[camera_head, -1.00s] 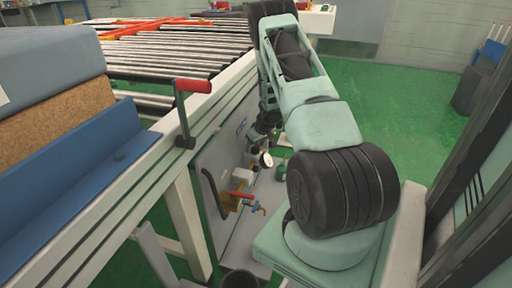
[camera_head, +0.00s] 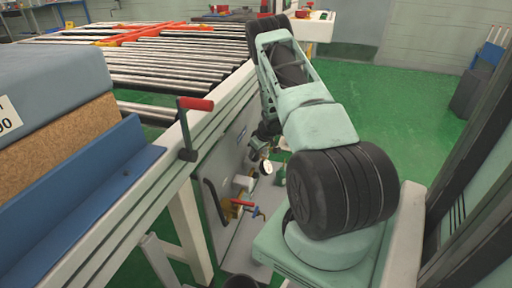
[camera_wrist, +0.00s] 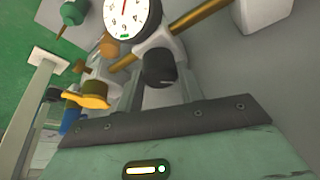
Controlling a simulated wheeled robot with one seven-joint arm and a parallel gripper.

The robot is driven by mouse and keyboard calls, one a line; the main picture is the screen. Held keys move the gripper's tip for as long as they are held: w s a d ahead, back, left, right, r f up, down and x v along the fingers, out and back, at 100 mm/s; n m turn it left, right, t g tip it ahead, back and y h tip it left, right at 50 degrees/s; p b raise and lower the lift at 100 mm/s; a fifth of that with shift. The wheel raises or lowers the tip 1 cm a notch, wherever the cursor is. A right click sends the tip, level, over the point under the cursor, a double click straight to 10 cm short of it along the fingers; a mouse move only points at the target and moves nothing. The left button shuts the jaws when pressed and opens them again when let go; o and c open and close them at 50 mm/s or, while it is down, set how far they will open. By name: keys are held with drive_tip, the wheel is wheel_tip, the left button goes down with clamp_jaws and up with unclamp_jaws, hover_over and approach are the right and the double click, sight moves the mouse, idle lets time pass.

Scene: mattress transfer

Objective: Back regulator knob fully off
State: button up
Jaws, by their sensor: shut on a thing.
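The black regulator knob (camera_wrist: 160,68) shows in the wrist view, just below the white dial gauge (camera_wrist: 132,16) and a brass pipe (camera_wrist: 197,22). My gripper (camera_wrist: 160,84) has its two fingers on either side of the knob and is shut on it. In the head view, the gauge (camera_head: 266,167) shows on the grey panel (camera_head: 222,180) beside the conveyor. There the knob is too small and too covered by my arm to make out. The knob's turn angle cannot be read.
A yellow handle (camera_wrist: 88,100) sits left of my fingers in the wrist view. In the head view, a red-handled valve (camera_head: 242,203) and a red crank (camera_head: 195,104) stand near the roller conveyor (camera_head: 180,62). Green floor (camera_head: 400,100) is open at right.

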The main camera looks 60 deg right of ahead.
drive_tip(key=n+p, duration=0.1)
drive_tip(key=n+y+p, duration=0.1)
drive_tip(key=p, duration=0.1)
drive_tip(key=shift+r+n, duration=0.25)
drive_tip(key=shift+n, duration=0.15)
drive_tip(key=n+p, duration=0.1)
drive_tip(key=n+y, duration=0.1)
drive_tip(key=n, duration=0.1)
drive_tip(key=shift+d+f+n+g+p, duration=0.15)
drive_tip(key=shift+f+n+g+p, duration=0.15)
drive_tip(key=shift+p, duration=0.05)
drive_tip(key=n+y, duration=0.1)
drive_tip(key=n, duration=0.1)
drive_tip(key=n+g+y+b, duration=0.1)
drive_tip(key=n, duration=0.2)
drive_tip(key=shift+w+d+f, duration=0.1)
drive_tip(key=shift+w+d, duration=0.05)
drive_tip(key=n+g+b, duration=0.1)
drive_tip(key=n, duration=0.1)
drive_tip(key=n+g+y, duration=0.1)
drive_tip(key=n, duration=0.2)
drive_tip(key=shift+w+b, duration=0.1)
drive_tip(key=shift+b, duration=0.25)
drive_tip(key=shift+n, duration=0.3)
drive_tip(key=o, duration=1)
drive_tip(key=shift+d+r, duration=0.1)
drive_tip(key=shift+r, duration=0.1)
